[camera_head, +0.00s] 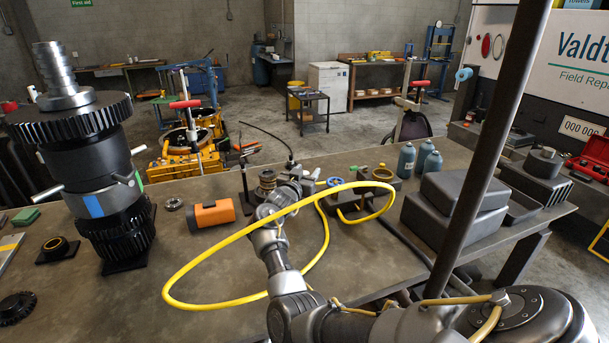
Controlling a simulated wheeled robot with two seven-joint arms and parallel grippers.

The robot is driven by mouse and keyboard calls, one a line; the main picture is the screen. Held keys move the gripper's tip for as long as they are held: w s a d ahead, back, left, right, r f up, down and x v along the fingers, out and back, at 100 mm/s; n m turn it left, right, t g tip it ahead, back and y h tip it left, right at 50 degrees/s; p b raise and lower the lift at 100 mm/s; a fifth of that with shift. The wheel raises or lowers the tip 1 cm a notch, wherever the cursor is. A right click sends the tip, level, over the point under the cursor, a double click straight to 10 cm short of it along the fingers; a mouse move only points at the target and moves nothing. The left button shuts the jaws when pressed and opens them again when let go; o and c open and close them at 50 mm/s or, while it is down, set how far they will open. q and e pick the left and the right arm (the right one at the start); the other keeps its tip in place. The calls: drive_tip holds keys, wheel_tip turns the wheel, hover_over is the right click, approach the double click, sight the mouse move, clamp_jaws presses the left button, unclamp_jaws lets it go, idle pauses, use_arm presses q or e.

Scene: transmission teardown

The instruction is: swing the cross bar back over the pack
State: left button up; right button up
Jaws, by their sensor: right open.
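A small brass-coloured, ringed pack (267,180) stands on the bench in a small dark fixture with a thin upright post (245,184) at its left. A thin dark rod (264,138) slants down to the right behind and above the pack. I cannot tell the cross bar apart from the fixture; part of it may be hidden by my gripper. My right gripper (286,187) is open, close in front and to the right of the pack. Whether it touches the fixture is unclear. My left gripper is not in view.
A tall gear stack (88,165) stands at the left. An orange block (212,214) lies left of my arm. A yellow hose (190,302) loops around my arm. The bench between stack and hose is mostly clear.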

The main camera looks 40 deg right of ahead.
drive_tip(key=shift+d, duration=0.25)
clamp_jaws()
idle(0.3)
